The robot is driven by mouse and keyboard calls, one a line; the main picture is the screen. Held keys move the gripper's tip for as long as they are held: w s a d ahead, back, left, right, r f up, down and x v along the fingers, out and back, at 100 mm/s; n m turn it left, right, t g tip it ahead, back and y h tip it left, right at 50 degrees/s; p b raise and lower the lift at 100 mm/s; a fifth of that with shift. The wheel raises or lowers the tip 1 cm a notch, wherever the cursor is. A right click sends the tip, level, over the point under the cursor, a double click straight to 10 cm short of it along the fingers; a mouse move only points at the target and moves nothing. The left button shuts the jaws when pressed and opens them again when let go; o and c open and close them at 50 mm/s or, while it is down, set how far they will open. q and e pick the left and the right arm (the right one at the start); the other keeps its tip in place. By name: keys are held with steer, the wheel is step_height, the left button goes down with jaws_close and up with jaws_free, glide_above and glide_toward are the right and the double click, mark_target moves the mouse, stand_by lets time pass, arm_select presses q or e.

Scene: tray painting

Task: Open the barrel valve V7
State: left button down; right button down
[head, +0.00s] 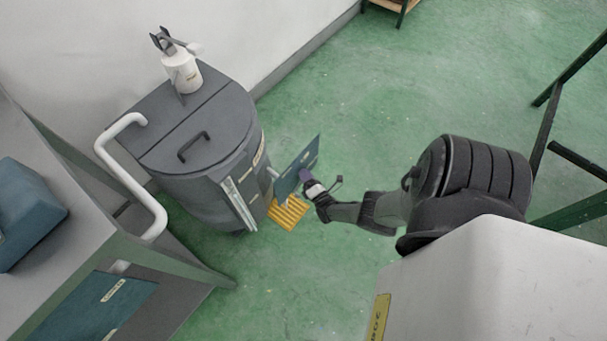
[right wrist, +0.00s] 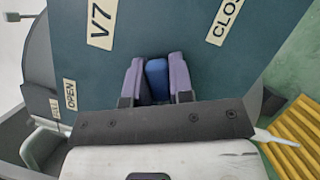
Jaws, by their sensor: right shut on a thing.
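The valve V7 has a teal panel (head: 300,165) beside the dark grey barrel (head: 205,150). In the right wrist view the panel (right wrist: 120,30) carries a V7 label (right wrist: 100,24), an OPEN label (right wrist: 70,94) at left and a partly cut-off label starting "CLO" (right wrist: 224,20) at upper right. A blue handle (right wrist: 157,78) lies between the fingers of my right gripper (right wrist: 158,82), which is shut on it. In the head view my right gripper (head: 307,187) is at the panel's lower right; the handle is hidden there. My left gripper is out of view.
A yellow slatted grate (head: 287,212) lies on the green floor below the panel. A white canister (head: 182,72) stands on the barrel lid, and a white pipe (head: 150,200) bends at its left. A grey bench (head: 60,190) fills the left. Open floor (head: 400,110) lies beyond my right arm.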

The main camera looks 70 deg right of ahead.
steer(key=shift+r+n, duration=0.2)
steer(key=shift+n, duration=0.1)
steer(key=c, duration=1)
jaws_free()
steer(key=shift+a, duration=0.1)
steer(key=v, duration=1.3)
steer(key=shift+s+a+f+p, duration=0.2)
steer(key=shift+s+p, duration=0.15)
steer(key=shift+p, duration=0.1)
